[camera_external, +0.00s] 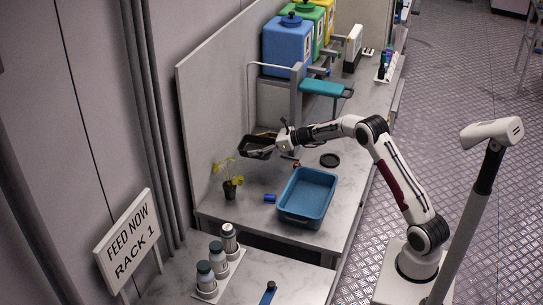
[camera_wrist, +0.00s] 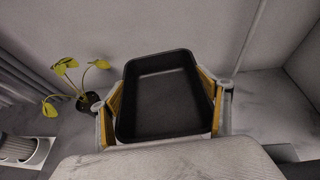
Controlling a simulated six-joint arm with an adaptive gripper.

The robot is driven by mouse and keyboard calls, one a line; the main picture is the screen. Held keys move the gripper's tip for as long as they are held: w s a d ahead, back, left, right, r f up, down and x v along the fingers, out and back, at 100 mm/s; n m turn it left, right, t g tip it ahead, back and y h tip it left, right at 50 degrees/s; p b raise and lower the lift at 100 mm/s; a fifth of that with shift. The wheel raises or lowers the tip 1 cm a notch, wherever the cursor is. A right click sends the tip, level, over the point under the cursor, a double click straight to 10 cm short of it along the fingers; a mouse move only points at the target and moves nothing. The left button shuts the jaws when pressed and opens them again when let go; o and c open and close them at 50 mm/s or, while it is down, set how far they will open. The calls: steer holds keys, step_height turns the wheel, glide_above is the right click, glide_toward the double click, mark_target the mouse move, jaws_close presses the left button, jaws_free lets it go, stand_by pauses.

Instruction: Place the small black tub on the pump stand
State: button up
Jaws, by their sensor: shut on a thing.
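The small black tub (camera_external: 256,147) is an open, empty rectangular tub. In the external view it is held out towards the back wall, above the bench. My gripper (camera_external: 279,141) is shut on it. In the wrist view the tub (camera_wrist: 165,95) sits upright or nearly so between the yellow-lined fingers of my gripper (camera_wrist: 162,88), one finger on each side. A grey stand with a teal top (camera_external: 326,88) and a thin bent tube stands farther along the bench, behind the tub; I cannot tell for sure that it is the pump stand.
A potted plant (camera_external: 230,188) stands near the wall, also in the wrist view (camera_wrist: 88,98). A blue tray (camera_external: 308,194), a blue cylinder (camera_external: 269,198) and a black disc (camera_external: 330,160) lie on the bench. Coloured canisters (camera_external: 288,45) stand at the back.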

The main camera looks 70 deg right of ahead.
steer(key=shift+f, duration=2.5)
steer(key=shift+f, duration=2.25)
steer(key=shift+f, duration=0.2)
steer(key=o, duration=0.9)
steer(key=shift+d+v, duration=0.15)
steer(key=shift+v, duration=2.85)
steer(key=shift+d+v, duration=0.1)
steer(key=shift+v, duration=2.9)
